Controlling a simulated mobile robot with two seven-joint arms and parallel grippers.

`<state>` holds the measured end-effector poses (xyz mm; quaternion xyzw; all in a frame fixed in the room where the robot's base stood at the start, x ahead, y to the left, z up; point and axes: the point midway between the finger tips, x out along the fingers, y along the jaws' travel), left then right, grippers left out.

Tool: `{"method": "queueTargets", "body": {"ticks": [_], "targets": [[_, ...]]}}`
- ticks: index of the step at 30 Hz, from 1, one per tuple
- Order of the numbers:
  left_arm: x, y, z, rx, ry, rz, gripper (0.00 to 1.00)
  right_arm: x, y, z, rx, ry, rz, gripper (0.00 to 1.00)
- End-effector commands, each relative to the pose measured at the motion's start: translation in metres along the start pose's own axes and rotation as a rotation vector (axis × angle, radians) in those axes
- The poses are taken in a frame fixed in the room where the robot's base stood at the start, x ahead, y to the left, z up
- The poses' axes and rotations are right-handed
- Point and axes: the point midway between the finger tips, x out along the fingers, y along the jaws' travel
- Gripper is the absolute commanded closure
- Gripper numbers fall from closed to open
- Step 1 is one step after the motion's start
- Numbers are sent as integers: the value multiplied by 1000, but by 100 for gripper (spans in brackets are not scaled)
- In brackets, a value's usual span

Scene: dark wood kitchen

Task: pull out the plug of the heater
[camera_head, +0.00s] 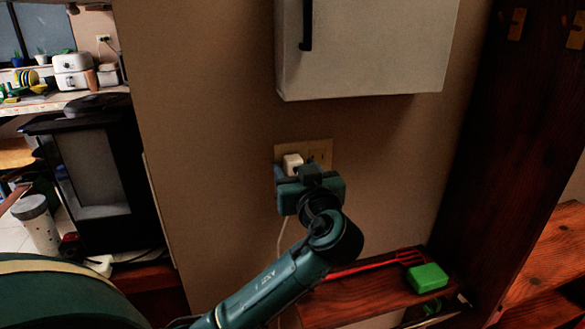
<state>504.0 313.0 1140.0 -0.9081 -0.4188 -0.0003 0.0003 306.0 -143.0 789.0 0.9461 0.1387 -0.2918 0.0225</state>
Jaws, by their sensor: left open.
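A white plug (292,163) sits at the left side of a beige wall outlet plate (319,151). A thin white cord (281,238) hangs below it along the wall. My left gripper (303,171) is open, right in front of the plate, with its body just below and right of the plug. The gripper hides the plug's lower part, and I cannot tell whether a finger touches it. The heater is not clearly identifiable. My right gripper is not in view.
A white wall cabinet (370,48) hangs above the outlet. A wooden shelf (350,305) with a green block (427,278) and a red fork-like tool (408,256) is at lower right. A dark wood post (500,150) bounds the right. A black appliance (70,150) stands left.

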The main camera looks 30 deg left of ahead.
Motion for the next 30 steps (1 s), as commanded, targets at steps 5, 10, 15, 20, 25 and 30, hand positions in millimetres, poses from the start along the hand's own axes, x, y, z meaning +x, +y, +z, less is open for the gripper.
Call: {"method": "queueTargets", "body": {"ticks": [5,10,15,20,25,30], "targets": [[7,0,0,0,-1,0,47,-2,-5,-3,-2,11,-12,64],[8,0,0,0,-1,1,47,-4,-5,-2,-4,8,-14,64],[8,0,0,0,-1,0,47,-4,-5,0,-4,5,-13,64],[8,0,0,0,-1,0,47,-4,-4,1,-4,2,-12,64],[8,0,1,-1,-2,0,47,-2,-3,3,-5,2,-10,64],[8,0,0,-1,-2,-1,47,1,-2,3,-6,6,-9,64]]}}
